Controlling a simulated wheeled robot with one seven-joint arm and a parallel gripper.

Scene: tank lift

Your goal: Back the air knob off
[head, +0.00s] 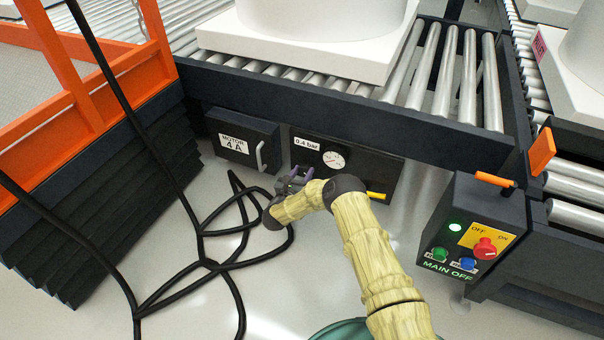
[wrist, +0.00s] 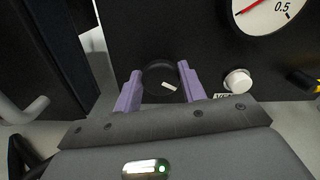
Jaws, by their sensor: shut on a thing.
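The air knob (wrist: 160,78) is a round black knob with a white mark, on the front of the black air panel (wrist: 128,24). In the wrist view my gripper (wrist: 158,84) has its two purple fingers on either side of the knob, shut on it. In the head view my gripper (head: 291,180) reaches the lower left of the air panel (head: 380,163), and my arm and fingers hide the knob. The pressure gauge (head: 333,159) sits above, under a "0.4 bar" label; part of its dial (wrist: 262,12) shows in the wrist view, needle at the left.
A white vent button (wrist: 238,81) is right of the knob, and a yellow-tipped lever (head: 376,195) farther right. The motor box (head: 243,138) with a grey handle is left. Black cables (head: 200,232) lie on the floor. A control box (head: 468,236) reading "MAIN OFF" stands right.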

